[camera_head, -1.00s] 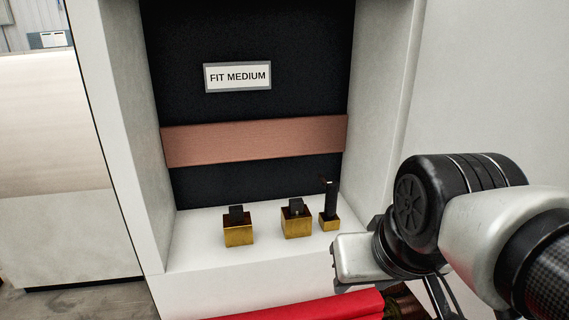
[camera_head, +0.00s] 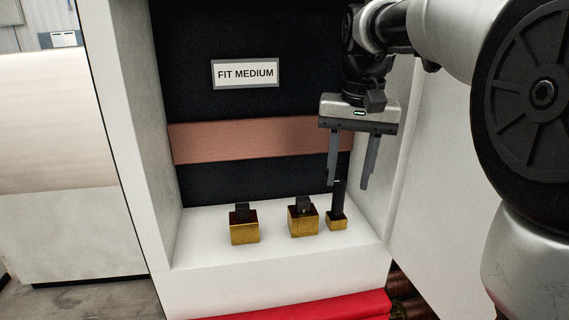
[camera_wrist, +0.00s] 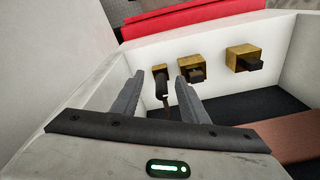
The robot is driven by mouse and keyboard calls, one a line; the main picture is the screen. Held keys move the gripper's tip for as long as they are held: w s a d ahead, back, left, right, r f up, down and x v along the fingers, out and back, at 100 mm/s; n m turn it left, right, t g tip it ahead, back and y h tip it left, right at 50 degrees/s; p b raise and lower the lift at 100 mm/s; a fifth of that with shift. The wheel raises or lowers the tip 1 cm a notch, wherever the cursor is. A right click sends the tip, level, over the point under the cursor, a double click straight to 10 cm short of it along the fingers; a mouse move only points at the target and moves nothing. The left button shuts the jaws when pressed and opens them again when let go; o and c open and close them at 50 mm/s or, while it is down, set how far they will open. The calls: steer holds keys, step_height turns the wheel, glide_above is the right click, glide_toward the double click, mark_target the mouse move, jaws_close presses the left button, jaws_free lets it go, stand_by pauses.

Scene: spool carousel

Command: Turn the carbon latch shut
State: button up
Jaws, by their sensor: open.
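Three brass blocks with black parts stand in a row on the white ledge. The right one carries a tall upright black lever (camera_head: 340,198), which looks like the carbon latch. Its brass base (camera_head: 336,223) is the smallest. The middle block (camera_head: 303,227) and left block (camera_head: 244,234) carry short black knobs. My gripper (camera_head: 348,186) points down above the right end of the ledge, open and empty. In the wrist view the lever (camera_wrist: 162,84) appears between the two fingers, beyond them; I see no contact.
A white-walled recess has a dark back panel, a copper band (camera_head: 245,140) and a "FIT MEDIUM" sign (camera_head: 245,73). Its right wall (camera_head: 402,160) is close to my gripper. A red strip (camera_head: 330,305) runs below the ledge. The ledge's left part is clear.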

steer(key=g, duration=0.1)
glide_above(338, 197)
steer(key=w, duration=0.2)
steer(key=shift+s+d+f+m, duration=0.15)
steer(key=shift+f, duration=0.35)
steer(key=shift+s+d+f+m, duration=0.1)
steer(key=shift+f+m, duration=0.05)
steer(key=shift+f, duration=0.3)
step_height(338, 197, down, 7)
steer(key=shift+f+b, duration=0.15)
steer(key=shift+b, duration=0.3)
steer(key=shift+c, duration=0.4)
jaws_close()
